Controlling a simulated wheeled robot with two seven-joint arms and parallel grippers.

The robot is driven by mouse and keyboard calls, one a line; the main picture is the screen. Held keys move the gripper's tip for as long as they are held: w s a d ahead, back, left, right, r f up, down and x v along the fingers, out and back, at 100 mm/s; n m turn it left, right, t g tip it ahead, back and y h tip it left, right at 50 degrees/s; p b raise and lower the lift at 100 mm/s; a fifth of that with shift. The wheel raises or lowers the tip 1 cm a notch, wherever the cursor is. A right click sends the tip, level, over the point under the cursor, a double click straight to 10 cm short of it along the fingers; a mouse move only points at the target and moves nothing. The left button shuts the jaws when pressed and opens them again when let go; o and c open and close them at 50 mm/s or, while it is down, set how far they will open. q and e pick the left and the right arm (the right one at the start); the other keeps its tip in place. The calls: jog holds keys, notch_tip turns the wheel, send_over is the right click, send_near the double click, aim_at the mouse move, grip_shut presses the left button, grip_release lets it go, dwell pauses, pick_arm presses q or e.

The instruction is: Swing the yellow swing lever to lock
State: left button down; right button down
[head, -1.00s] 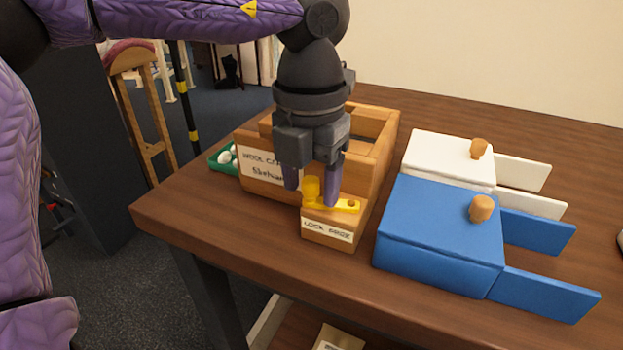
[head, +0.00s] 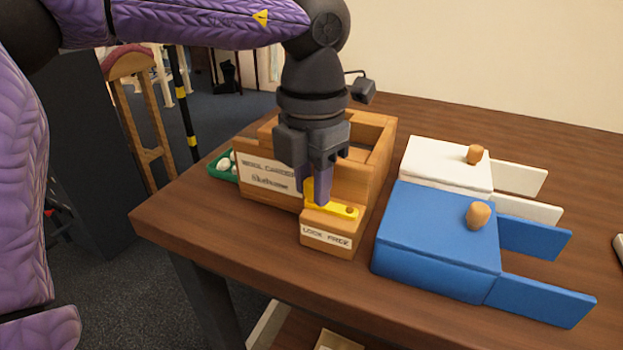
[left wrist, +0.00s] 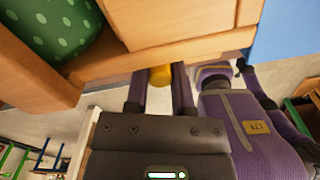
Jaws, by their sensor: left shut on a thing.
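The yellow swing lever (head: 338,211) lies on top of a small wooden block (head: 328,228) at the front of the wooden box. Its bar runs from the upright knob at the left to a round dark spot near its right end. A label on the block's front reads LOCK at the left and FREE at the right. My left gripper (head: 314,190) points down and is shut on the lever's knob. The knob is mostly hidden by the fingers in the head view. In the left wrist view the yellow knob (left wrist: 160,75) shows between the two fingers. My right gripper is not seen.
The labelled wooden box (head: 262,178) stands behind the block. A green tray (head: 222,170) with white pieces lies at its left. A blue box (head: 435,240) and a white box (head: 447,160), each with a knob and side flaps, stand to the right. The table's front edge is close.

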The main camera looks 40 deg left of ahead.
aim_at(312, 180)
pick_arm(q)
jog(key=c, duration=0.5)
grip_release()
jog(key=shift+c, duration=0.2)
jog(key=shift+o, duration=0.3)
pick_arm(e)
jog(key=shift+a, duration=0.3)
pick_arm(q)
notch_tip(312, 180, up, 10)
jog(key=p, duration=0.5)
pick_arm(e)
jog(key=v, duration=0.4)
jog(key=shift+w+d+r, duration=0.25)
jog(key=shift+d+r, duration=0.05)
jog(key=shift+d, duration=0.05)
pick_arm(q)
jog(key=shift+f, duration=0.1)
